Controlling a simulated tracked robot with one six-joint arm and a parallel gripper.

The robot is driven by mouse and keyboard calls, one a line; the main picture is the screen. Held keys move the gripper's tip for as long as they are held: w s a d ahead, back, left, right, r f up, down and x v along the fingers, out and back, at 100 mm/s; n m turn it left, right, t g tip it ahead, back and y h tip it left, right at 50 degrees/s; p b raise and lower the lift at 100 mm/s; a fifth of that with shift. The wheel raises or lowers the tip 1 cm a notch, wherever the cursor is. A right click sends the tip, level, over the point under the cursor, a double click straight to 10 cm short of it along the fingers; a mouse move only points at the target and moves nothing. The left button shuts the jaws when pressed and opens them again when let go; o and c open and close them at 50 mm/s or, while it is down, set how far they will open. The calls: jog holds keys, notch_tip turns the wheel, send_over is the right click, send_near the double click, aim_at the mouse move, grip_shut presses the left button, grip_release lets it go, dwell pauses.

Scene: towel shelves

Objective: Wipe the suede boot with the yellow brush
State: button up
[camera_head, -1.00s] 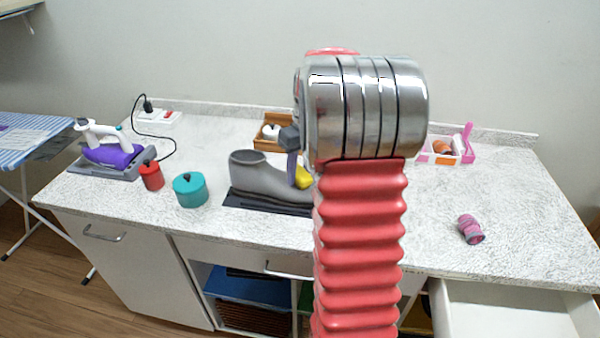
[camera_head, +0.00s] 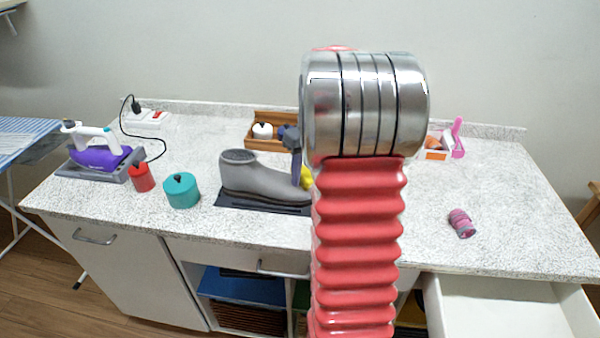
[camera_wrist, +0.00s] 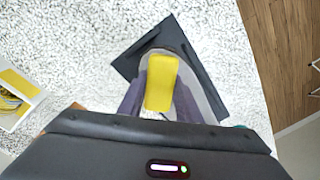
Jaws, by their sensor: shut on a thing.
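The grey suede boot (camera_head: 260,180) lies on a dark mat (camera_head: 232,199) on the counter, its opening to the left. The yellow brush (camera_wrist: 161,83) is between the two fingers of my gripper (camera_wrist: 158,101) in the wrist view, and my gripper is shut on it. There the brush is over the boot (camera_wrist: 189,84), hiding part of it; I cannot tell whether they touch. In the head view the brush (camera_head: 307,177) shows only as a yellow patch at the boot's right end. My arm hides the rest of it and that end of the boot.
A teal pot (camera_head: 182,192) and a red canister (camera_head: 141,178) stand left of the boot, near a purple iron (camera_head: 100,156). A wooden tray (camera_head: 262,143) is behind. A pink-grey roll (camera_head: 461,223) lies right, above an open drawer (camera_head: 500,305). The right counter is mostly clear.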

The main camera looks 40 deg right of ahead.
jog(key=shift+s+d+f, duration=0.25)
jog(key=shift+s+d, duration=0.45)
jog(key=shift+s, duration=0.15)
jog(key=shift+f, duration=0.15)
